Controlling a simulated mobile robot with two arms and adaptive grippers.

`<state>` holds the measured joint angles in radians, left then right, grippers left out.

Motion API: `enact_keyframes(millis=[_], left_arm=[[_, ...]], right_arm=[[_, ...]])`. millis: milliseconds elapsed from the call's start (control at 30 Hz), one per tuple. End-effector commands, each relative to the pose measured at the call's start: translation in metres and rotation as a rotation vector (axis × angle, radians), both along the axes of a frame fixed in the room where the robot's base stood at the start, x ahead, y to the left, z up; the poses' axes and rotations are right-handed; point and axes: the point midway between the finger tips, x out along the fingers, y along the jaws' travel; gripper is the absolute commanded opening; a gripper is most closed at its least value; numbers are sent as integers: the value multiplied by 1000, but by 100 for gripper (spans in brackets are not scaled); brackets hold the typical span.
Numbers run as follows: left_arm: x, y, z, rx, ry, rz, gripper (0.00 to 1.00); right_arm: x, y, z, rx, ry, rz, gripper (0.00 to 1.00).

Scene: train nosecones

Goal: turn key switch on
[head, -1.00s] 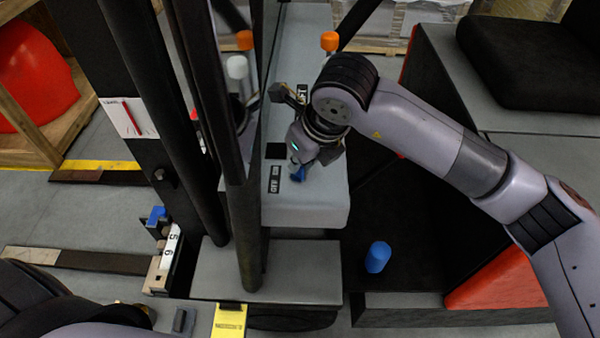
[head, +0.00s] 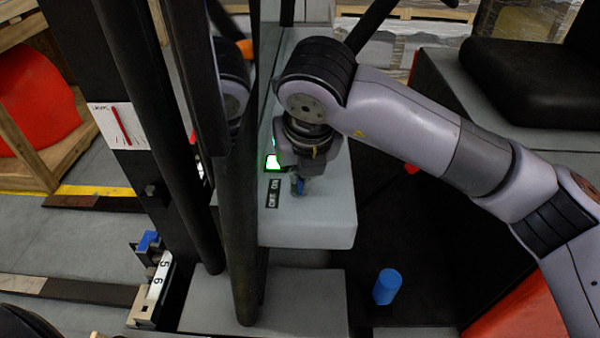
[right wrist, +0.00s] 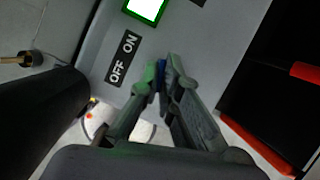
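The key switch (right wrist: 161,72) is a small blue piece on the grey console, next to a black OFF/ON label (right wrist: 122,60). The label also shows in the head view (head: 272,193). Above the label a small screen (head: 273,162) glows white with a green border; it also shows in the right wrist view (right wrist: 146,8). My right gripper (head: 299,186) points down at the console, its fingertips closed together around the blue key, as the right wrist view (right wrist: 163,68) shows. The fingers hide most of the key. My left gripper is out of view.
Dark upright posts (head: 235,220) stand just left of the console (head: 320,215). A blue knob (head: 387,287) stands lower right of it. A black seat (head: 535,80) is at the upper right. A lever panel with numbers 5 and 6 (head: 158,278) is at the lower left.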

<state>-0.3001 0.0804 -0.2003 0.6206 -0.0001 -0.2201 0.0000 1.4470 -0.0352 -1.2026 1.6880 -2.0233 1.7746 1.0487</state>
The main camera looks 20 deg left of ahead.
Motion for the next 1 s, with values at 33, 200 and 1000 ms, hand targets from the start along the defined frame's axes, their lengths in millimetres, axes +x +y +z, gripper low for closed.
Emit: enact_keyframes(millis=[33, 200, 1000], left_arm=[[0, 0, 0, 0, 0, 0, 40], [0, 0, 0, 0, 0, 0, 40], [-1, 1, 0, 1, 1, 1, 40]], right_arm=[[0, 0, 1, 3, 0, -3, 0], [0, 0, 1, 3, 0, -3, 0], [-3, -2, 13, 3, -2, -1, 25]])
